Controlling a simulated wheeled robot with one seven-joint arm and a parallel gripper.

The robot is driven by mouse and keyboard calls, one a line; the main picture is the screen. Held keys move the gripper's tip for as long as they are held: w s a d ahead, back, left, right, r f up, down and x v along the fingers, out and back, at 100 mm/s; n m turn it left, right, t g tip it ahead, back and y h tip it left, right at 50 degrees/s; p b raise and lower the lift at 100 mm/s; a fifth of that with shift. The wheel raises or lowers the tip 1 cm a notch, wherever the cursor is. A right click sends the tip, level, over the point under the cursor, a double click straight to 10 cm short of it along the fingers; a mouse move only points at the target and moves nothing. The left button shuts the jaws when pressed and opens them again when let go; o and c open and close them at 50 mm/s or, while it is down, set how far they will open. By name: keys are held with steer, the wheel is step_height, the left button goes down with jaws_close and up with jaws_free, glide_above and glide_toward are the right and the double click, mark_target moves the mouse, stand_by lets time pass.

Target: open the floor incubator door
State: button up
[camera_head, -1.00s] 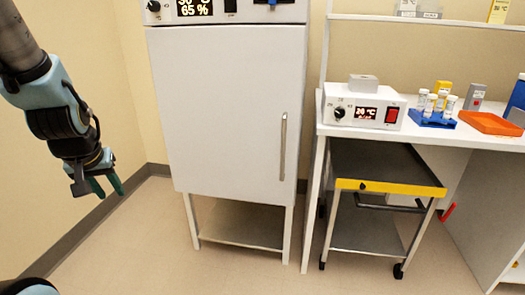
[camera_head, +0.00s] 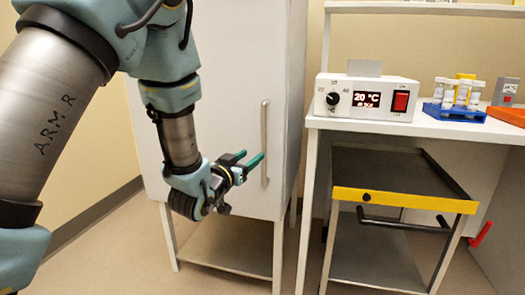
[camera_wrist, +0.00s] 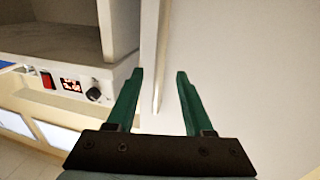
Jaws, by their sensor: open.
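The floor incubator (camera_head: 225,110) stands on a legged stand, and its white door is shut. The door's vertical bar handle (camera_head: 264,120) is near the door's right edge. My gripper (camera_head: 248,160) is open, with its green fingers just beside the handle's lower half. In the wrist view, a pale upright bar that looks like the handle (camera_wrist: 161,70) lies between the fingertips of my gripper (camera_wrist: 160,72). I cannot tell whether either finger touches it. My arm hides the door's left part in the head view.
To the right, a white bench (camera_head: 430,128) carries a heater block (camera_head: 366,98) with a red switch and a blue tube rack (camera_head: 453,112). A dark cart with a yellow front edge (camera_head: 400,200) stands under the bench. Floor is open before the incubator.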

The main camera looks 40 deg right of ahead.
mark_target(263, 147)
steer(key=x, duration=0.9)
steer(key=shift+w+d, duration=0.1)
jaws_close()
stand_by(1.2)
